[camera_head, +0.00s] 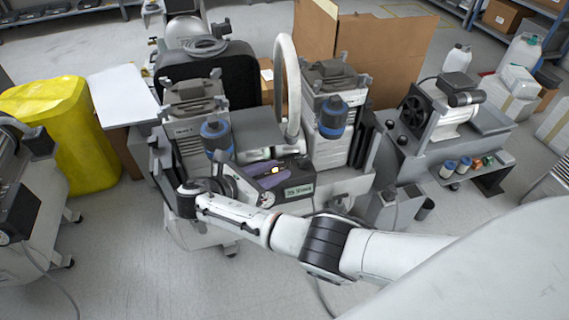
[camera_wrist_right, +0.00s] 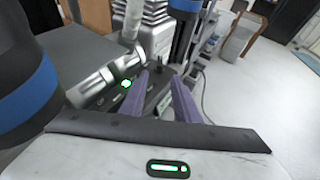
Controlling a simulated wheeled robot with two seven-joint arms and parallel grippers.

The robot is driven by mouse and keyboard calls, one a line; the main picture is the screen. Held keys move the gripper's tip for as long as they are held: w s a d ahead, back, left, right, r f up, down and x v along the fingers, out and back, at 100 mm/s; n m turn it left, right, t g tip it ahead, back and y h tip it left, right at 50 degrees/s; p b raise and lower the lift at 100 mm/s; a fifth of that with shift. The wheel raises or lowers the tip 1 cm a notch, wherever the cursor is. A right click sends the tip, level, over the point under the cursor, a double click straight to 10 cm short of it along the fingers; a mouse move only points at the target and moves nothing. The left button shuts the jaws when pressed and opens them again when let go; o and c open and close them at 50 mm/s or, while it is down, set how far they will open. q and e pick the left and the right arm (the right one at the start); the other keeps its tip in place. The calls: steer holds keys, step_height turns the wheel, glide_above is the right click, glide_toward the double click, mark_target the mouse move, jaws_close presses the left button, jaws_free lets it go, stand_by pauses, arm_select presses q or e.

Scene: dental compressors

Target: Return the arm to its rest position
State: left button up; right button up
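My right arm (camera_head: 320,243) comes in from the lower right of the head view and reaches across to the front of the dental compressor unit (camera_head: 298,192). Its wrist bends at the left, and the right gripper (camera_head: 274,176) points back to the right, close to the unit's dark control panel. In the right wrist view, the gripper's two purple fingers (camera_wrist_right: 160,79) stand apart with nothing held between them. The dark panel (camera_wrist_right: 154,92) lies beyond them, with a green light (camera_wrist_right: 126,84) near the left finger. Whether the fingers touch the panel cannot be told. My left gripper is out of view.
Blue-banded filters (camera_head: 333,118) and a pale hose (camera_head: 287,85) rise behind the gripper. Another compressor (camera_head: 440,115) stands to the right, and a yellow bin (camera_head: 65,130) to the left. Cardboard (camera_head: 385,60) stands behind.

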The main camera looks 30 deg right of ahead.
steer(key=shift+s+a+r, duration=0.1)
steer(key=shift+a+r, duration=0.05)
steer(key=shift+a, duration=0.15)
